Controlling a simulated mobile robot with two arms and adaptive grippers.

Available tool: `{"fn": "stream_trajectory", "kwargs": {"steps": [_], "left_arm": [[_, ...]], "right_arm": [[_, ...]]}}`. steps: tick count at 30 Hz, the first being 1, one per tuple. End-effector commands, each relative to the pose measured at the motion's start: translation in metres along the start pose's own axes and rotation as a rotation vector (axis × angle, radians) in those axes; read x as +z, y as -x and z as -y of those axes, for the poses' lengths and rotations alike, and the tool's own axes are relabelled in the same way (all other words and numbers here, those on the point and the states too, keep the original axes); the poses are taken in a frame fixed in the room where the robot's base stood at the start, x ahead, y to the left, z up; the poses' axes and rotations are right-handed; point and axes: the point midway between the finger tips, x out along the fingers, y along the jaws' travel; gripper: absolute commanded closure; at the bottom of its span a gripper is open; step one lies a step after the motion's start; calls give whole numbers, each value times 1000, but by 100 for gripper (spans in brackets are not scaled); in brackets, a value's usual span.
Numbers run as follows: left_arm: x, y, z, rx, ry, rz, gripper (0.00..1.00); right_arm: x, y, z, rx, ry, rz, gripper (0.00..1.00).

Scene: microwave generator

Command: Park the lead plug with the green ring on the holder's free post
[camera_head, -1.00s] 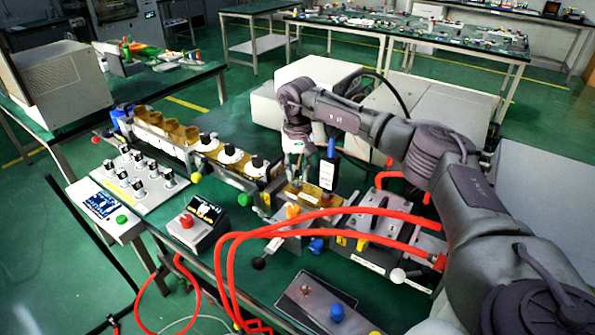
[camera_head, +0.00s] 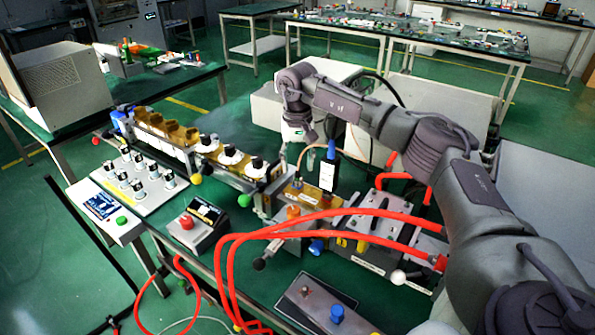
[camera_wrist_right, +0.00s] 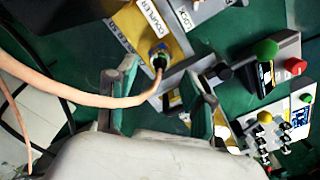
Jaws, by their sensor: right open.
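The lead's plug (camera_wrist_right: 158,62) is dark, with a hint of green at its collar, and sits upright in a fitting on the yellow coupler block (camera_wrist_right: 135,25). Its salmon cable (camera_wrist_right: 85,97) arcs away left in the right wrist view. In the head view the plug (camera_head: 297,181) stands on the yellow block with the cable (camera_head: 303,155) looping up. My right gripper (camera_head: 298,134) is above the block, open and empty. In the wrist view its green-padded fingers (camera_wrist_right: 163,98) are apart, with the plug beyond them. I cannot make out the holder's free post for certain. My left gripper is not in view.
Thick red hoses (camera_head: 335,220) cross the bench in front. White-collared dark parts (camera_head: 230,155) line the rail at left. A grey box with a blue knob (camera_head: 337,312) stands at the front.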

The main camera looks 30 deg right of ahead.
Motion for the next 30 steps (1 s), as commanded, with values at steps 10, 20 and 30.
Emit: {"fn": "stream_trajectory", "kwargs": {"steps": [10,20,30], "left_arm": [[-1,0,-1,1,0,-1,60],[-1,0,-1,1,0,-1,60],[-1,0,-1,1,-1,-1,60]], "right_arm": [[0,70,1,-3,1,-2,48],[0,86,0,-1,1,1,48],[0,85,0,-1,1,1,48]]}}
